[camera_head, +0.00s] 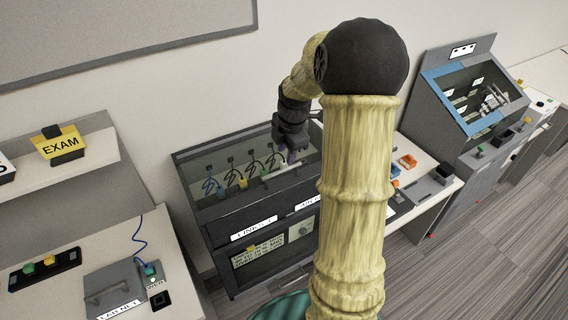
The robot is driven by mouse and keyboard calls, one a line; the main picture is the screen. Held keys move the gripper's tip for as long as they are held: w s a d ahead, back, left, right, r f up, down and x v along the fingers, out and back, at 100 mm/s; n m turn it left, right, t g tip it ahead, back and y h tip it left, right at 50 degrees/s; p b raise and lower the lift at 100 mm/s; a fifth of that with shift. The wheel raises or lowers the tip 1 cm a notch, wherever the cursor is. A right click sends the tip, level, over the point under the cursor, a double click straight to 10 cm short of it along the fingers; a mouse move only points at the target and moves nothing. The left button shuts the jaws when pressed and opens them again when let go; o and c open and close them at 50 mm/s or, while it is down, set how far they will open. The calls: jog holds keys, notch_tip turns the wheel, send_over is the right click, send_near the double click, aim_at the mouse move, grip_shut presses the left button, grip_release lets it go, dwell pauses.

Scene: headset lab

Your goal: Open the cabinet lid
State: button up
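The dark grey cabinet (262,262) stands at the middle of the head view, against the wall. Its sloping clear lid (215,167) looks closed, and several coloured cables or hooks show behind it. White label strips run along the front edge below the lid. My gripper (290,155) is over the right part of the lid, close to a light bar that looks like the lid's handle. I cannot tell whether it touches the bar, or whether its fingers are open or shut. My arm hides the cabinet's right side.
On the left, a desk holds a grey box (112,287) with a blue cable and a black button panel (45,268). A yellow EXAM sign (60,145) sits on a shelf. On the right are a white table with small orange parts (407,161) and a blue-framed console (474,92). Floor is open lower right.

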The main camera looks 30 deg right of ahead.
aim_at(284, 170)
jog(key=f, duration=0.3)
jog(key=w+f+p, duration=0.1)
jog(key=f, duration=0.3)
jog(key=shift+w+f, duration=0.2)
jog(key=shift+f, duration=0.05)
grip_shut()
